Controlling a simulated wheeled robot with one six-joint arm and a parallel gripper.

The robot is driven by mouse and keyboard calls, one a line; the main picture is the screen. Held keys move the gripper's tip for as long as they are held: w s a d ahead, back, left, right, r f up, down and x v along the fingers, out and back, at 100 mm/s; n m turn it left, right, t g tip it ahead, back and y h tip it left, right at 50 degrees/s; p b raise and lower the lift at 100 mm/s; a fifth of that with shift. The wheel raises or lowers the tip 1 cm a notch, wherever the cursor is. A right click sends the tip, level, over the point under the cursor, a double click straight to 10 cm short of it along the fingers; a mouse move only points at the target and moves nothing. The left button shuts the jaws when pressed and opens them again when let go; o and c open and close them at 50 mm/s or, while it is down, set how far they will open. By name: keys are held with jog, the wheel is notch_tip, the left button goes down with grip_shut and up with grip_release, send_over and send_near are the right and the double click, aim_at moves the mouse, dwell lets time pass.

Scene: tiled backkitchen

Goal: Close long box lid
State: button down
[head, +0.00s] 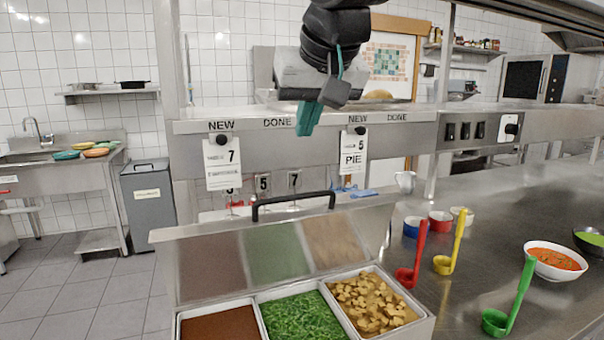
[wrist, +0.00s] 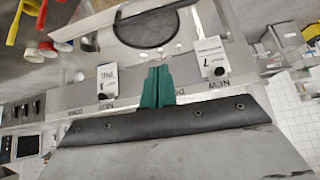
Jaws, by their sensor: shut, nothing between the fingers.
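The long box (head: 424,322) stands at the front of the counter, holding trays of brown sauce, chopped greens and tan pieces. The fingertips show mid-picture in the wrist view (wrist: 157,86).
A steel order rail (head: 405,137) with hanging tickets (head: 222,163) runs behind the box, close to my gripper. Red (head: 412,262), yellow (head: 449,253) and green (head: 508,303) ladles and a soup bowl (head: 555,262) stand on the right. The space above the trays is clear.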

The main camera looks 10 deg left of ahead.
jog(key=shift+g, duration=0.3)
jog(key=x, duration=0.3)
jog(key=s+x, duration=0.1)
jog(key=x, duration=0.2)
jog(key=f+x, duration=0.1)
jog(key=x, duration=0.2)
jog(key=shift+s+d, duration=0.3)
jog(key=shift+s, duration=0.05)
jog(key=shift+s+d+f, duration=0.1)
jog(key=shift+s+f, duration=0.2)
jog(key=shift+f, duration=0.25)
